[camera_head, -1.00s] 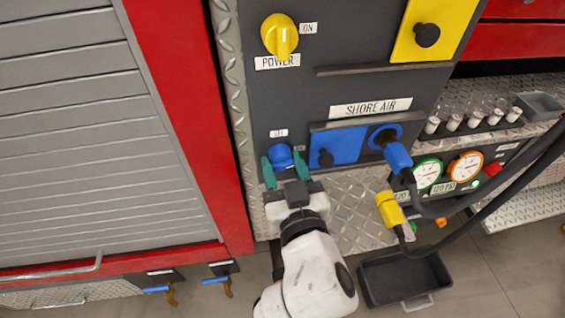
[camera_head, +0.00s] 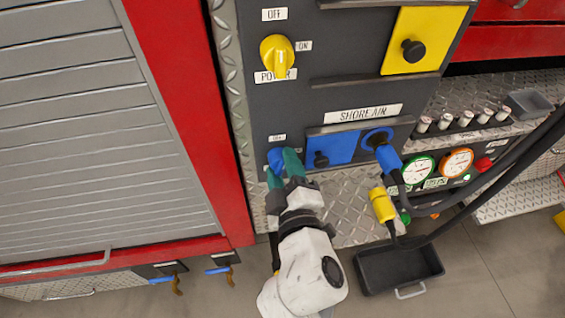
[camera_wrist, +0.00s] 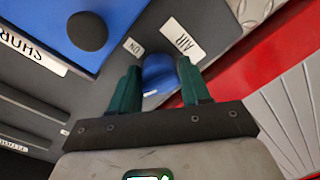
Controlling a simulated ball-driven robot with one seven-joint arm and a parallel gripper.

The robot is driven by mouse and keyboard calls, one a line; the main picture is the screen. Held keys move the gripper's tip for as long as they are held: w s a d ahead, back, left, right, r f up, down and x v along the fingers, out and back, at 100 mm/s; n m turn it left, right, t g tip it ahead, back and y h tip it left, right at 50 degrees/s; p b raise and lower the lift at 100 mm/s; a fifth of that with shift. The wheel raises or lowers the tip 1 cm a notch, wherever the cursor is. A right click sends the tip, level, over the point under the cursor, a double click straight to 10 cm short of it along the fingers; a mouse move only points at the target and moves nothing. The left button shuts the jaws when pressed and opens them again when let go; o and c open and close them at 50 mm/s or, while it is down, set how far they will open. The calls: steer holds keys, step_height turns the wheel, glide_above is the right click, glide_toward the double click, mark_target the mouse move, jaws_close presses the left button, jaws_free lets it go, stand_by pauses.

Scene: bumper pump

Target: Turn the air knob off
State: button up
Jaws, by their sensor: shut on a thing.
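The blue air knob (camera_head: 274,158) is at the lower left of the dark panel, left of the blue shore air plate. In the wrist view the knob (camera_wrist: 160,78) sits between the two green fingers, beside labels reading "AIR" (camera_wrist: 181,38) and "ON" (camera_wrist: 133,46). My gripper (camera_head: 284,165) is shut on the knob, and its fingers hide part of it in the head view. My gripper (camera_wrist: 160,88) looks rolled relative to the panel labels in the wrist view.
A yellow power knob (camera_head: 278,55) is above. The blue plate (camera_head: 333,148) with a black knob is just right. A blue plug (camera_head: 386,157) with a black hose and a hanging yellow connector (camera_head: 381,205) are further right. A black bin (camera_head: 399,268) is below.

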steer(key=shift+d+r+n+p, duration=0.15)
steer(key=shift+n+p, duration=0.2)
steer(key=shift+n, duration=0.6)
steer(key=shift+r+n+p, duration=0.1)
steer(key=shift+n+p, duration=0.2)
steer(key=shift+n, duration=0.65)
steer(key=o, duration=1)
steer(key=shift+f, duration=0.1)
steer(key=shift+s, duration=0.3)
steer(key=b+v, duration=0.2)
steer(key=v, duration=0.8)
